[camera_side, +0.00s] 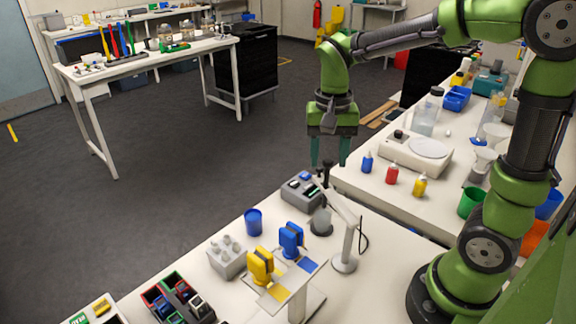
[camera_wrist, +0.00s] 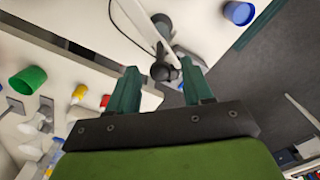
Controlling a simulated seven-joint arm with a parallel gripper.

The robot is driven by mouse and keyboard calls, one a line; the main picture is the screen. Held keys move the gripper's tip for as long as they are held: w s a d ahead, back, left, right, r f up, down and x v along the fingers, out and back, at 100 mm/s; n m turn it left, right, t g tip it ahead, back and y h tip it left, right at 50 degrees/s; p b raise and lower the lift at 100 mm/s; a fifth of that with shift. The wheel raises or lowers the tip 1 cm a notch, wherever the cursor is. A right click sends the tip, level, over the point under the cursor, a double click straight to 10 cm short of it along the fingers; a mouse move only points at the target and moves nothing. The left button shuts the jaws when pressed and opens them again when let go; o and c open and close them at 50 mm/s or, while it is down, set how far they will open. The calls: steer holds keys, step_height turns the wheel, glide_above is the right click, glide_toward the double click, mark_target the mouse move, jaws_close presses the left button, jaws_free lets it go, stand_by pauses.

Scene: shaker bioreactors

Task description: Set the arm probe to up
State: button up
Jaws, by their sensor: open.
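The arm probe is a white arm (camera_side: 338,203) on a post with a round white base. Its far end carries a black head (camera_side: 326,171), and the arm slopes up toward that head. A grey vessel (camera_side: 320,222) stands below the arm. My gripper (camera_side: 329,162) has green fingers pointing down, open, just above and around the black head. In the wrist view the black head (camera_wrist: 162,70) shows between the two open fingers of my gripper (camera_wrist: 163,76). I cannot tell whether either finger touches it. The white arm also shows there (camera_wrist: 146,22).
A grey device (camera_side: 301,193) stands close to the left of the probe head, with a blue cup (camera_side: 253,222) nearer the front. A black cable (camera_side: 363,240) hangs by the post. Small blue, red and yellow bottles (camera_side: 392,175) and a white scale (camera_side: 416,153) stand at right.

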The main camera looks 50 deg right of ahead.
step_height(320, 180, up, 17)
stand_by(0.4)
steer(key=s+a+f+n+t+y, duration=0.2)
steer(key=s+a+f+n+t, duration=0.2)
steer(key=f, duration=0.7)
steer(key=s+n+t, duration=0.2)
steer(key=s+t, duration=0.1)
steer(key=s, duration=0.1)
steer(key=shift+s+a+f, duration=0.2)
steer(key=shift+s+f, duration=0.15)
